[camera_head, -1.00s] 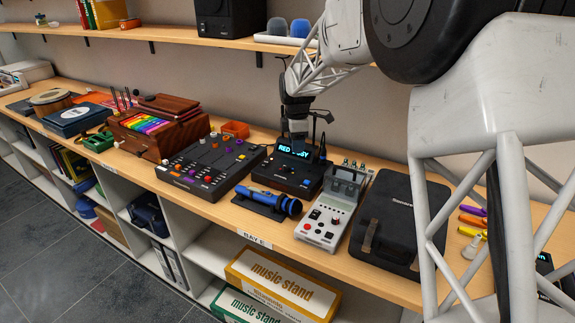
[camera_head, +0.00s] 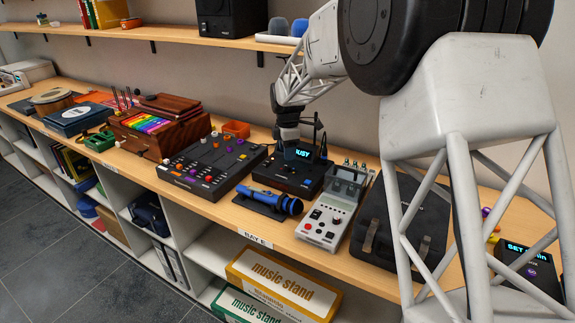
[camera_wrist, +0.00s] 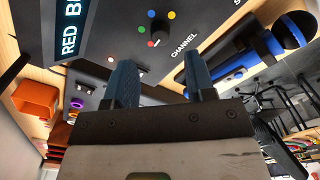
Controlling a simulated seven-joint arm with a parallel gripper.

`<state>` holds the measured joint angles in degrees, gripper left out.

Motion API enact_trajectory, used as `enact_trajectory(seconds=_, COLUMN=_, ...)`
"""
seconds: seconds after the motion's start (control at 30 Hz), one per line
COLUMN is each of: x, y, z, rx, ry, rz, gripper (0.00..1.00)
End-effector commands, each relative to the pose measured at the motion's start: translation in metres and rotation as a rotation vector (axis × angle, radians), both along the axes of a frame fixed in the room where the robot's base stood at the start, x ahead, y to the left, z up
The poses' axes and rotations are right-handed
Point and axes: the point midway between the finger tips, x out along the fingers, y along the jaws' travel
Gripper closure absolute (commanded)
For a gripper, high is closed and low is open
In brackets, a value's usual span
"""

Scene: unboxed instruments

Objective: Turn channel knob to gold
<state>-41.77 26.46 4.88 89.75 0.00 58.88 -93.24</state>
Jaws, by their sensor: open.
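The black radio unit (camera_head: 287,184) stands at the back of the bench with a lit display (camera_head: 306,153). In the wrist view the display (camera_wrist: 69,38) reads "RED B...", tilted. The dark channel knob (camera_wrist: 160,29) sits beside the word CHANNEL, with green, gold (camera_wrist: 171,15), blue and red dots around it. In the head view my gripper (camera_head: 291,150) hangs over the unit, hiding part of the display.
A blue microphone (camera_head: 270,200) lies in front of the unit. A mixer (camera_head: 210,165) is on its left, a grey device (camera_head: 330,212) and a black case (camera_head: 400,222) on its right. An orange bin (camera_head: 236,130) stands behind. A second display unit (camera_head: 528,270) is at far right.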

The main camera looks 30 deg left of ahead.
Motion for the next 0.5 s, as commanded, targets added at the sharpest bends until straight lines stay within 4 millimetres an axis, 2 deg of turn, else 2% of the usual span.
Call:
enact_trajectory(seconds=0.3, x=0.0, y=0.0, z=-0.039, rx=-0.001, ry=0.001, rz=0.0, gripper=0.5)
enact_trajectory(seconds=0.5, x=0.0, y=0.0, z=-0.055, rx=-0.001, ry=0.001, rz=0.0, gripper=0.5)
